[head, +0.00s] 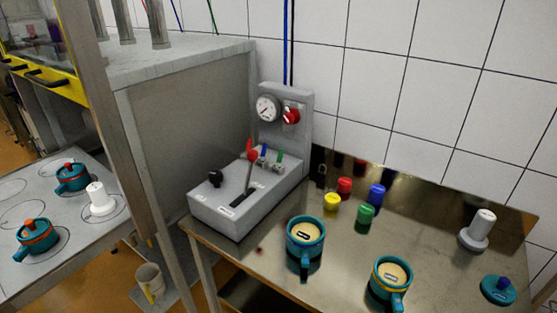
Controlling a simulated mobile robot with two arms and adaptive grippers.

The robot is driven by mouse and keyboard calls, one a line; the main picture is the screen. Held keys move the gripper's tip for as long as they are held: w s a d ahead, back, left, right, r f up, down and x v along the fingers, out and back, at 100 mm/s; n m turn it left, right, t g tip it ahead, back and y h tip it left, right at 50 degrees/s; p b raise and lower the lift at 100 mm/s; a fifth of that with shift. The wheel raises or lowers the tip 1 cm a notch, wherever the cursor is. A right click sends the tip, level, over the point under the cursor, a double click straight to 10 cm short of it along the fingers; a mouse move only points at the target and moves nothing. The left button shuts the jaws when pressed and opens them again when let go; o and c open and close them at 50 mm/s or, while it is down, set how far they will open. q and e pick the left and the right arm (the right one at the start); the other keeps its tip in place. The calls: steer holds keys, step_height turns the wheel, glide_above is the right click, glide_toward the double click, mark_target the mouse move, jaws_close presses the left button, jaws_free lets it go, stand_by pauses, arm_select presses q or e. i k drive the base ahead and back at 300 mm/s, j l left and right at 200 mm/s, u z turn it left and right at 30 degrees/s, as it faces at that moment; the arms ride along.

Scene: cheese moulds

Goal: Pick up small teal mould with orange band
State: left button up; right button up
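Two small teal moulds with orange bands stand on the grey table at the left. One mould (72,180) is at the back and the other mould (36,240) is nearer the front. Each has a handle and an orange-red part around its top. I cannot tell which is smaller. Neither of my grippers is in view.
A white plunger-like piece (102,202) stands beside the banded moulds. A grey control box (243,195) with gauge, several coloured caps, a grey piece (477,235) and a teal lid (498,291) are on the metal table (440,215).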

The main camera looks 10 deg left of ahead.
mark_target(43, 242)
steer(key=u, duration=2.1)
steer(key=z, duration=0.25)
steer(key=i+j+z, duration=0.15)
steer(key=j+z, duration=0.25)
steer(key=i+j+z, duration=0.1)
steer(key=z, duration=0.3)
steer(key=j+z, duration=0.75)
